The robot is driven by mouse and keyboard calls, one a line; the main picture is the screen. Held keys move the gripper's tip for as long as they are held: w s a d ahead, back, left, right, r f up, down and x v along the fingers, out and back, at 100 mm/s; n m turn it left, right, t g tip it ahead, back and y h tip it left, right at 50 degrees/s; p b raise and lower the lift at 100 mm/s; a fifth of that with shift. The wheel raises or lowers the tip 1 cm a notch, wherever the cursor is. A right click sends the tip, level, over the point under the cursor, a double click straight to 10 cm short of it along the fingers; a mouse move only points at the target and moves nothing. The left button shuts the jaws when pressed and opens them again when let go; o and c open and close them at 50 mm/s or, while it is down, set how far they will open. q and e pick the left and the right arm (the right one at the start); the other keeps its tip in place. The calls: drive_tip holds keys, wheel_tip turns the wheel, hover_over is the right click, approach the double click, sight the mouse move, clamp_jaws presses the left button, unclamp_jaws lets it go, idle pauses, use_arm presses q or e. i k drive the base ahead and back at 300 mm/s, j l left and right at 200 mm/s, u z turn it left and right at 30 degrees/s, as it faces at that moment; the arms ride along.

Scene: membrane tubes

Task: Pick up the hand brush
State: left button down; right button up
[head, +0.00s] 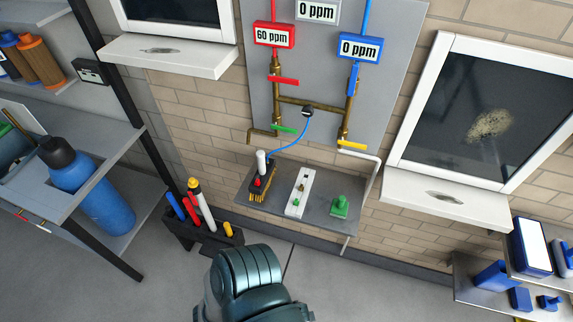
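What looks like the hand brush (256,198), a dark block with yellow bristles, is at the left end of the small grey wall shelf. A white upright piece (261,162) and a red part show at its top, and a blue hose (294,146) runs from the pipework down to it. I cannot tell whether these parts belong to the brush. A dark teal rounded part of my own arm rises from the bottom centre, below and apart from the shelf. No gripper fingers show in this view.
The grey wall shelf (322,210) also holds a white strip (299,193) and a green block (340,207). A black floor rack (183,238) of coloured tubes stands below left. A blue bottle (92,190) is on the left shelving. Blue items (493,276) stand on shelves at right.

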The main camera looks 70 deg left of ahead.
sight(266, 171)
drive_tip(key=u, duration=2.45)
drive_tip(key=i+l, duration=0.1)
drive_tip(key=l, duration=0.4)
drive_tip(key=i+z, duration=0.05)
